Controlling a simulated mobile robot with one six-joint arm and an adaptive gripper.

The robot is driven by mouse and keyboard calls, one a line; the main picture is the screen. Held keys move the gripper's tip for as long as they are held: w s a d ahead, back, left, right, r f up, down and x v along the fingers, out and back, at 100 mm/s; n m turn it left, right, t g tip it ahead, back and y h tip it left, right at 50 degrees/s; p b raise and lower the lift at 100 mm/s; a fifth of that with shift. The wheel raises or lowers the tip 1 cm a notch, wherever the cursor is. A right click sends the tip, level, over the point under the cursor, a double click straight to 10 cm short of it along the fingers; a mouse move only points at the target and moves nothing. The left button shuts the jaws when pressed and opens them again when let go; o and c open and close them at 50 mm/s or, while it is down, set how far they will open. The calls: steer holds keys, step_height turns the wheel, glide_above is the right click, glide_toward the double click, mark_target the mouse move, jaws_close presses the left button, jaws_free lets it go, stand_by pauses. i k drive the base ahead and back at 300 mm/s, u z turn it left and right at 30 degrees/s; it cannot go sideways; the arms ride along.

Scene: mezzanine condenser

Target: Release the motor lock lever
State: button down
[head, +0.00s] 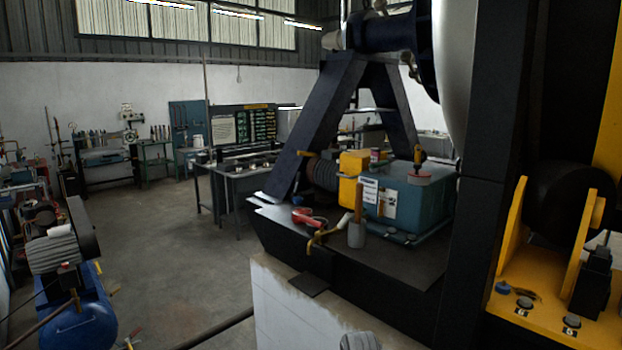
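I cannot tell for certain which part is the motor lock lever. A brass-coloured bent handle (316,239) sits at the front edge of the dark machine platform (390,262). A red tool-like object (308,217) lies just behind it. On the teal motor-like box (420,195), an upright piece with a yellow-orange top (418,155) rises from a reddish round base. A yellow housing (351,176) adjoins the box's left side. My gripper cannot be made out in the head view.
A grey cup with a wooden-handled tool (356,234) stands on the platform. A yellow bracket (560,310) and dark column (492,170) stand at right. A blue tank (82,328) and workbenches line the left. The concrete floor (165,260) between is largely clear.

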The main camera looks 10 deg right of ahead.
mark_target(298, 176)
steer(key=i, duration=0.95)
steer(key=u, duration=0.05)
